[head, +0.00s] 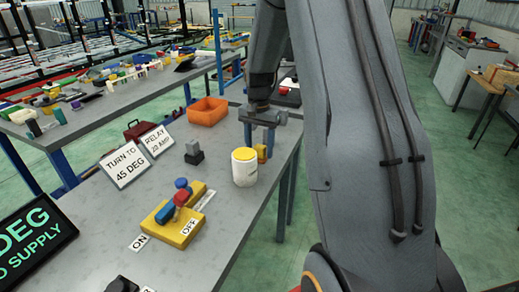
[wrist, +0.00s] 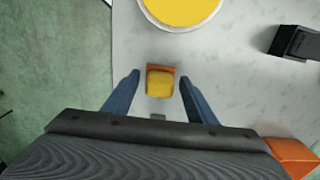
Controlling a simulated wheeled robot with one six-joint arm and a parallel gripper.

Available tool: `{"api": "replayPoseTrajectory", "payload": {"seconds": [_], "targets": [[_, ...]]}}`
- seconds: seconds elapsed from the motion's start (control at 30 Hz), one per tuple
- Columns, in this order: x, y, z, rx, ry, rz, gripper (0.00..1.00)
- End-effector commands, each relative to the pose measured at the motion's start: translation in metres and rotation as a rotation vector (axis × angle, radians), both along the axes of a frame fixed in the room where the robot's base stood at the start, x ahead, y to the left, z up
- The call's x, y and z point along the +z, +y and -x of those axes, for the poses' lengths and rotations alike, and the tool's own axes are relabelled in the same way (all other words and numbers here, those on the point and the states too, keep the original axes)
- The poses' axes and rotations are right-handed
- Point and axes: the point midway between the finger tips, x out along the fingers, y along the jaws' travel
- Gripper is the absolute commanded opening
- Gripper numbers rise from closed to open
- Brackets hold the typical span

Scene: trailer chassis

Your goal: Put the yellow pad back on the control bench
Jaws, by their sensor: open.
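A small yellow block, which looks like the yellow pad (wrist: 160,83), has an orange-brown edge and shows against the grey bench top in the wrist view. It lies between the tips of my open gripper (wrist: 160,90), with a gap on each side. In the head view the yellow pad (head: 262,152) is partly hidden behind a white can (head: 244,172) with a yellow top. My gripper (head: 263,122) is just above it, pointing down. The grey control bench (head: 232,215) lies below. I cannot tell whether the pad touches its surface.
The can stands close to the pad. An orange bin (head: 207,111) and a dark block (head: 194,156) are on the bench. A yellow switch base (head: 180,228) with red and blue handles stands nearer, beside two signs (head: 124,165).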

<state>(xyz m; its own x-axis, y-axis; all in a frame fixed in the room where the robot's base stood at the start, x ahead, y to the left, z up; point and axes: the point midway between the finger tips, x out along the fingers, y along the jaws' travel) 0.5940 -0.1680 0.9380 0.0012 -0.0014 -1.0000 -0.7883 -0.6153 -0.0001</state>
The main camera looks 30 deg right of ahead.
Motion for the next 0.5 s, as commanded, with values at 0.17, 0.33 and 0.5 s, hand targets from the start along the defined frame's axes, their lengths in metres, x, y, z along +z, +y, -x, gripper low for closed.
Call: {"api": "replayPoseTrajectory", "payload": {"seconds": [0.17, 0.33, 0.5], "targets": [[0.028, -0.001, -0.002, 0.0, -0.005, 0.002, 0.51], [0.064, 0.0, -0.002, 0.0, -0.005, 0.001, 0.51], [0.094, 0.0, -0.001, 0.0, -0.003, 0.001, 0.51]]}}
